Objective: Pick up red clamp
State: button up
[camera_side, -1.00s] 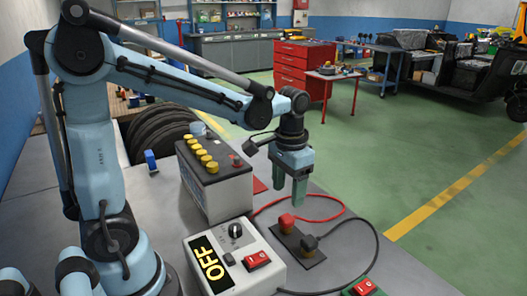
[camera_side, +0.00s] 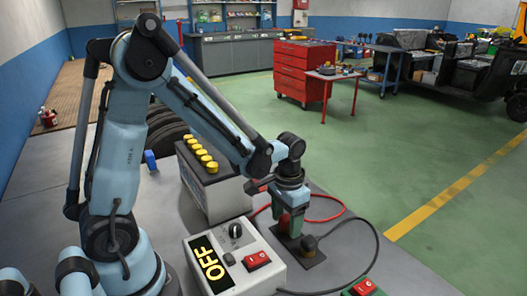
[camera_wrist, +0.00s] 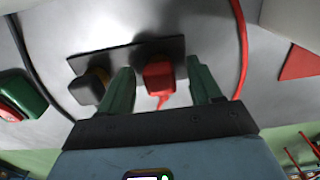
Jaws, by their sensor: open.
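The red clamp (camera_wrist: 159,76) sits on a dark plate (camera_wrist: 125,57) beside a black clamp (camera_wrist: 90,86), in the wrist view. My gripper (camera_wrist: 165,88) has its two green fingers spread, one on each side of the red clamp, with gaps visible. In the side view my gripper (camera_side: 290,229) is low over the plate (camera_side: 313,258) and hides most of the red clamp. The black clamp (camera_side: 309,243) shows just right of it.
A battery (camera_side: 222,190) with yellow caps stands left of my gripper. A charger box (camera_side: 240,262) reading OFF is in front. A red cable (camera_side: 333,209) and a black cable (camera_side: 377,252) loop on the right. A green box (camera_side: 363,287) with a red switch is at the front edge.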

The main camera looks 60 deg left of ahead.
aim_at(287, 221)
jog(key=shift+f, duration=0.15)
jog(key=c, duration=1)
jog(key=shift+c, duration=0.2)
jog(key=shift+r, duration=0.7)
jog(key=r, duration=0.2)
jog(key=d+r, duration=0.1)
jog(key=shift+s+r, duration=0.15)
jog(key=shift+s, duration=0.1)
jog(key=s+d+r, duration=0.5)
jog(key=d+r, duration=0.1)
jog(key=d, duration=0.3)
jog(key=shift+d+r, duration=0.15)
